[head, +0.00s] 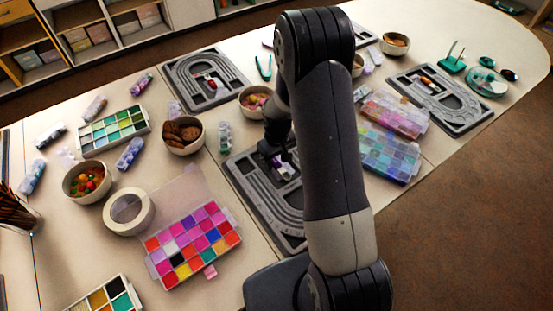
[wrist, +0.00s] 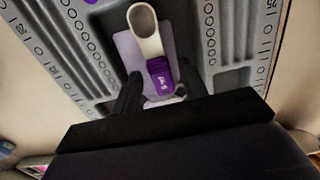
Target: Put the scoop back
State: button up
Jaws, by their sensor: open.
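The scoop, with a cream oval bowl and a purple handle (wrist: 160,76), lies on a grey bead board (wrist: 235,50). A pale lilac patch is under it. In the wrist view my open gripper (wrist: 161,84) has one finger on each side of the handle, with visible gaps. In the head view my gripper (head: 274,147) is low over the middle board (head: 247,184), partly hidden by my arm. A small white and purple piece (head: 284,168) shows just below it, likely the scoop.
A bead bowl (head: 255,99), a cookie bowl (head: 183,135) and a pink-red bead box (head: 193,243) lie left of the board. Blue (head: 388,153) and pink (head: 396,113) boxes lie right. Other boards are at the back (head: 207,79) and right (head: 437,98).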

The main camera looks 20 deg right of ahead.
aim_at(277, 162)
jog(key=shift+r, duration=0.1)
jog(key=shift+r+p, duration=0.25)
jog(key=shift+p, duration=0.05)
notch_tip(277, 162, up, 12)
jog(key=shift+d+r+b, duration=0.15)
jog(key=shift+r+b, duration=0.1)
jog(key=shift+b, duration=0.15)
dwell(1.2)
